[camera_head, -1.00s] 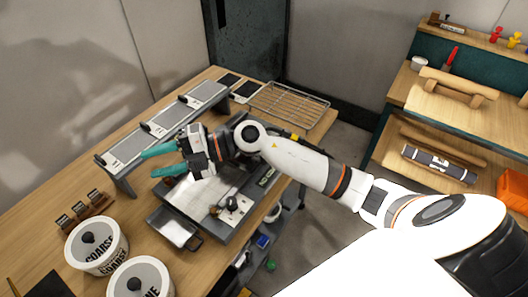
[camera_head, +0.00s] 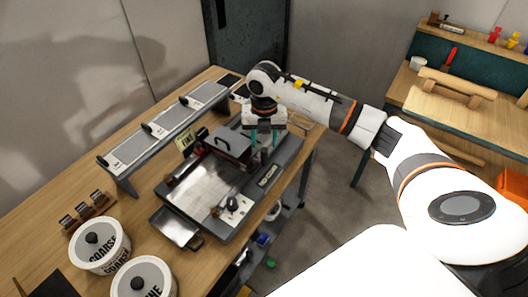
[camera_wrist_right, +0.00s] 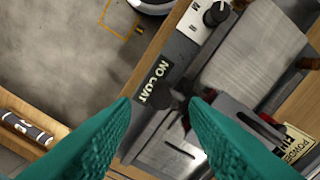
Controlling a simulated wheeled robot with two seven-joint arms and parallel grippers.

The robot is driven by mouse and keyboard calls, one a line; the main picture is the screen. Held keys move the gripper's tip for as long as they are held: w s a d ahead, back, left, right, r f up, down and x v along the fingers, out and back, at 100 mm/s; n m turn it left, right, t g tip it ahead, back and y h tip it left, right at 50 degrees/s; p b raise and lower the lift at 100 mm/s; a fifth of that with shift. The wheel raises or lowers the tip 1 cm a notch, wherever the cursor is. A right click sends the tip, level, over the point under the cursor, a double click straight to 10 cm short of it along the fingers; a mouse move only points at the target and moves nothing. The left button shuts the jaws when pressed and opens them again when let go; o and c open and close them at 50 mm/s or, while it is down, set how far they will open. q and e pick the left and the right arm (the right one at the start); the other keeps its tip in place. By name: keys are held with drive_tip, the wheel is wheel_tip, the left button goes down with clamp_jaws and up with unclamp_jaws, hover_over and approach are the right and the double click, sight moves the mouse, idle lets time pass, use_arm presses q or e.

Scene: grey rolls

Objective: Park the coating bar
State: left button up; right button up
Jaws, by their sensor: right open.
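The coater (camera_head: 207,190) is a dark-framed bench machine with a pale metal bed. A dark crosspiece with a raised handle (camera_head: 230,142), apparently the coating bar, lies across its far end; it also shows in the right wrist view (camera_wrist_right: 240,122). My right gripper (camera_head: 264,153) points down over the coater's right edge, beside the crosspiece. In the right wrist view its teal fingers (camera_wrist_right: 160,100) are apart, with a dark knob-like part (camera_wrist_right: 177,98) showing between the tips. Contact cannot be told. The NO COAT label (camera_wrist_right: 158,83) lies just beyond them. My left gripper is out of view.
A yellow sign (camera_head: 185,143) stands behind the coater. A long raised rack with panels (camera_head: 165,125) is at the back. Two white tubs, one marked COARSE (camera_head: 98,247), stand front left. A shallow metal tray (camera_head: 178,228) sits at the coater's near end.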

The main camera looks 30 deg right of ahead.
sight(264, 155)
wheel_tip(264, 155, down, 7)
drive_tip(key=shift+r+p, duration=0.15)
drive_tip(key=shift+p, duration=0.4)
clamp_jaws()
